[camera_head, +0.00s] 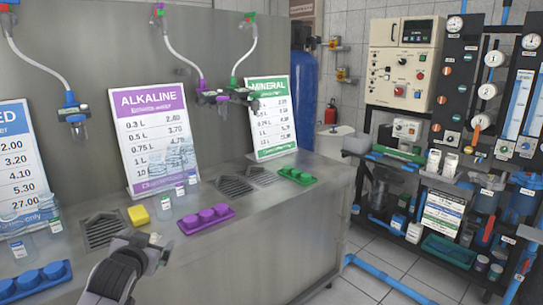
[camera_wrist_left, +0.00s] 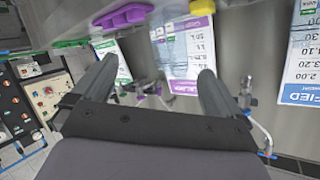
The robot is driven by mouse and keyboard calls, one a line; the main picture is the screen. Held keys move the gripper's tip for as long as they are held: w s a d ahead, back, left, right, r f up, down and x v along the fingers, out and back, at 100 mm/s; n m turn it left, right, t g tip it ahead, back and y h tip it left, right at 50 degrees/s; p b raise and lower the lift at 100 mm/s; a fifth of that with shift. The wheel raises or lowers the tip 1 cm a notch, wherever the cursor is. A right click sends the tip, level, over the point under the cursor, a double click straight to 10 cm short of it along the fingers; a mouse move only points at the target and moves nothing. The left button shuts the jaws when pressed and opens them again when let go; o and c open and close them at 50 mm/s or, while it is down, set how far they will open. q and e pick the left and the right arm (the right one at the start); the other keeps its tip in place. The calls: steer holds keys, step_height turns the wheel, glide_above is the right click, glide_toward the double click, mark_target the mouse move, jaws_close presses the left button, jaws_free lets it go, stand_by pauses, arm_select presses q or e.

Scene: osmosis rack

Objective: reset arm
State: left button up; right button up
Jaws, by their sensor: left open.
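My left gripper (camera_head: 160,246) is in front of the steel counter's front edge in the head view, near the purple tray (camera_head: 206,218). In the left wrist view my left gripper (camera_wrist_left: 156,66) shows two dark fingers spread wide with nothing between them. That wrist picture is upside down and looks toward the counter and signs. My right gripper is not in view.
The steel counter (camera_head: 250,225) holds a yellow sponge (camera_head: 138,215), clear bottles (camera_head: 163,206), a blue tray (camera_head: 35,280) and a green tray (camera_head: 297,175). Price signs (camera_head: 150,138) stand behind. A filter rack (camera_head: 470,150) stands at right. Floor (camera_head: 385,260) between is partly clear.

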arm_select(q)
steer(key=s+d+f+m+g+h, duration=0.1)
steer(key=s+d+f+g+h, duration=0.3)
steer(key=s+f, duration=1.2)
steer(key=s+d+f, duration=0.2)
steer(key=s+f, duration=0.2)
steer(key=s, duration=0.4)
steer(key=s+d+f, duration=0.2)
steer(key=s+f, duration=0.2)
steer(key=s, duration=0.5)
steer(key=shift+s+d+n+t, duration=0.25)
steer(key=shift+s+n+t, duration=0.05)
steer(key=shift+n, duration=0.1)
steer(key=shift+f, duration=0.1)
